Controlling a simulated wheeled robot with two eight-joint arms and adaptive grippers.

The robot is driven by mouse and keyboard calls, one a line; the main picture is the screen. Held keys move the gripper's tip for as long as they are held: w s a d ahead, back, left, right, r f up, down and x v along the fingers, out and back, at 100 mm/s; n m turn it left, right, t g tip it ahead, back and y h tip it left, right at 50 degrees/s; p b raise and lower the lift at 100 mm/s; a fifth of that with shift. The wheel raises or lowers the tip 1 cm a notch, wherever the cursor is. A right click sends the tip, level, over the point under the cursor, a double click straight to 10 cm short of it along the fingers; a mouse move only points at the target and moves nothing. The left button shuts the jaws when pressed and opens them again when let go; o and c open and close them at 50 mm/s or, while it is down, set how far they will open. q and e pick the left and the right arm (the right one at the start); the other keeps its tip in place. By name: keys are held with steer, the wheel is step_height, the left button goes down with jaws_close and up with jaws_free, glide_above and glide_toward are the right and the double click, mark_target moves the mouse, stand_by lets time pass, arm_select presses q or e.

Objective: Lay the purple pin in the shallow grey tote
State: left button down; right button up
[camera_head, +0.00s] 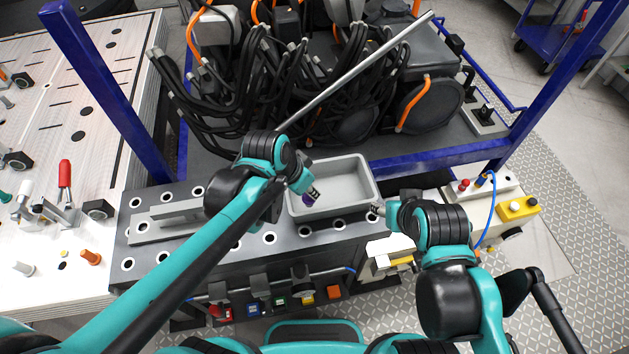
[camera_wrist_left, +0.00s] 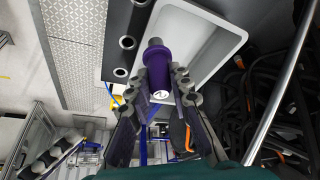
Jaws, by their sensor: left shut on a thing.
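The purple pin (camera_wrist_left: 158,70) has a purple body with a collar, a grey end and a white end face. My left gripper (camera_wrist_left: 164,84) is shut on it, with one finger on each side. In the head view the left gripper (camera_head: 314,191) is over the left part of the shallow grey tote (camera_head: 348,182), and only a little purple of the pin (camera_head: 305,200) shows. The tote looks empty inside; its rim also shows in the left wrist view (camera_wrist_left: 229,30). Whether the pin touches the tote floor is unclear. My right gripper (camera_head: 377,208) is near the tote's front right corner; its fingers are too small to read.
The dark bench plate (camera_head: 262,262) with white-ringed holes holds the tote and a grey metal block (camera_head: 150,230). Behind stand the drive unit's black cables (camera_head: 250,95), a long metal rod (camera_head: 360,70) and blue frame posts (camera_head: 108,90). A yellow button box (camera_head: 518,208) is right.

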arm_select(q)
steer(key=shift+w+d+f+b, duration=0.15)
steer(key=shift+w+f+b, duration=0.3)
steer(key=shift+w+f, duration=1.6)
steer(key=shift+w+d+f+b, duration=0.15)
steer(key=shift+w+f+b, duration=0.25)
steer(key=shift+w+f, duration=1.6)
steer(key=shift+s+f, duration=0.25)
steer(key=shift+s, duration=0.05)
steer(key=shift+f, duration=0.15)
steer(key=c, duration=1.4)
jaws_free()
